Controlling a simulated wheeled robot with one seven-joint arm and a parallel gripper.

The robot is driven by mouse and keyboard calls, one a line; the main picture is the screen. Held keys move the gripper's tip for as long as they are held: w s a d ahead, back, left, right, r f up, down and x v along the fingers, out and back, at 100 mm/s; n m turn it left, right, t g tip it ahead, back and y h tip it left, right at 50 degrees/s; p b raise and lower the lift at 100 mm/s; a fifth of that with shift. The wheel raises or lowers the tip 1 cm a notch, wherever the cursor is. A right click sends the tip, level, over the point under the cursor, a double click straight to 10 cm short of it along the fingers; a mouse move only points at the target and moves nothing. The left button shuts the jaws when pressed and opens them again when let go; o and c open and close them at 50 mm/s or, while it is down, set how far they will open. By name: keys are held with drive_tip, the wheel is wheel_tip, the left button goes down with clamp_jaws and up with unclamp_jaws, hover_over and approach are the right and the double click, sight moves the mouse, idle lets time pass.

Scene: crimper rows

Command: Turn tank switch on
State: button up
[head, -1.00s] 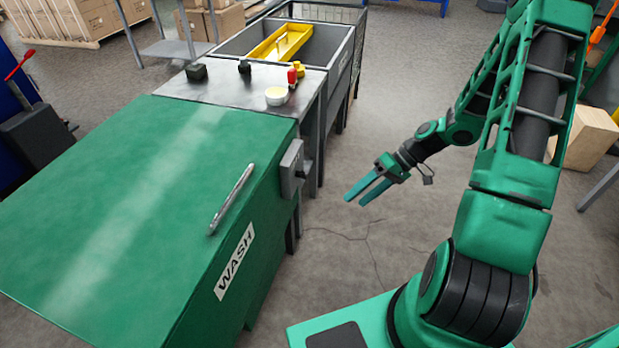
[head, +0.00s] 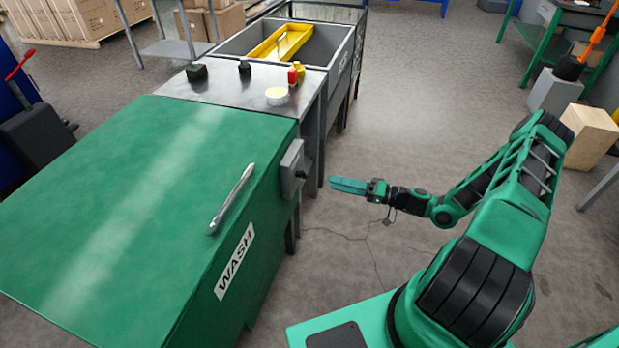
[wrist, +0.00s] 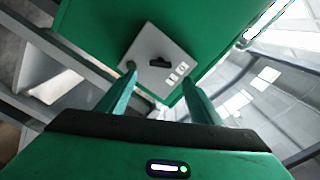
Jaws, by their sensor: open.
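The green wash tank (head: 110,200) with a WASH label stands at the left in the head view. A grey switch box (head: 290,168) is fixed to its right side near the top edge. In the wrist view the box's light plate (wrist: 160,57) faces me, with a black switch knob (wrist: 159,62) and small white labels beside it. My gripper (head: 332,184) is a short way right of the box, pointing at it. In the wrist view my gripper (wrist: 162,80) is open, its fingers either side of the plate's lower part. They appear apart from the knob.
A metal handle (head: 232,198) lies on the tank's lid. Beyond it, a grey table (head: 240,85) holds a white bowl (head: 276,96) and small bottles. A grey bin (head: 240,40) with a yellow tray stands behind. Floor (head: 390,140) around my arm is clear.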

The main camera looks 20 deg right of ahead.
sight(306, 176)
drive_tip(key=x, duration=1)
drive_tip(key=shift+w+a, duration=0.15)
drive_tip(key=shift+a, duration=0.05)
